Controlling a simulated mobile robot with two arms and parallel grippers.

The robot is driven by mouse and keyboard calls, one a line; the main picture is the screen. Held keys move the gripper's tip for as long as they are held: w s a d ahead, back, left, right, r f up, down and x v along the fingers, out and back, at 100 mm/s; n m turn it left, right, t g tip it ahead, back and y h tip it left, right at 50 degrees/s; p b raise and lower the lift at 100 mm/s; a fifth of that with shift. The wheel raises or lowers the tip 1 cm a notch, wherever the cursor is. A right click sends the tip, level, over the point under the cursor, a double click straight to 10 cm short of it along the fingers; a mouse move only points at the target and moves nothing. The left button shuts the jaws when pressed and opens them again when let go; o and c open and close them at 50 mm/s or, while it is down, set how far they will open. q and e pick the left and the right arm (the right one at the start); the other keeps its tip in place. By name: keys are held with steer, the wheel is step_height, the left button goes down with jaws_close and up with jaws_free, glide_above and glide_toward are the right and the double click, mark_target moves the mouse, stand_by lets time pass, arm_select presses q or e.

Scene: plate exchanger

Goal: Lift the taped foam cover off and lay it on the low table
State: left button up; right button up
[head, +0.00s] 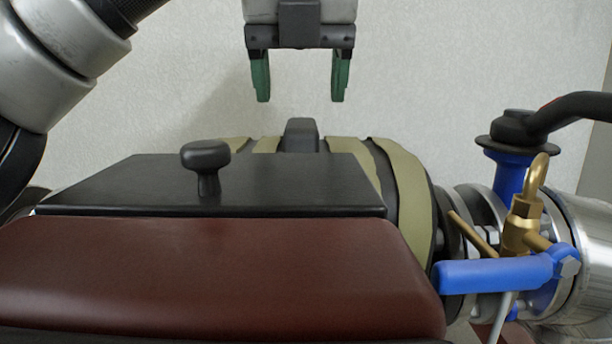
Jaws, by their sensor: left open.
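The taped foam cover (408,185) is a dark rounded body wrapped with several tan tape strips. It sits behind a black slab, which hides its lower front. A dark upright block (301,135) sticks up at the middle of its top. My left gripper (300,92) hangs above this block, with its two green fingers pointing down. It is open and empty, with a visible gap between the fingertips and the block. My right gripper is not in view. I cannot make out the low table.
The black slab (290,185) with a knob (206,165) and a brown-red padded block (200,275) fill the front. At the right are a blue valve lever (495,275), a brass fitting (522,225) and a silver pipe (592,250). A pale wall (430,75) stands behind.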

mark_target(301, 122)
arm_select(q)
steer(key=x, duration=0.4)
steer(key=shift+d, duration=0.1)
steer(key=shift+f, duration=0.45)
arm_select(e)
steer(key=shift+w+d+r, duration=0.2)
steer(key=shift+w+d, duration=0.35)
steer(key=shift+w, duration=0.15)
arm_select(q)
steer(key=shift+f, duration=0.2)
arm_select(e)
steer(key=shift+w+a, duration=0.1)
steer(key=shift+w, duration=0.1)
arm_select(q)
steer(key=c, duration=1.2)
jaws_close()
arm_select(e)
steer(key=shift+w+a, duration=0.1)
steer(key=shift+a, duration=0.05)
arm_select(q)
steer(key=shift+r, duration=0.15)
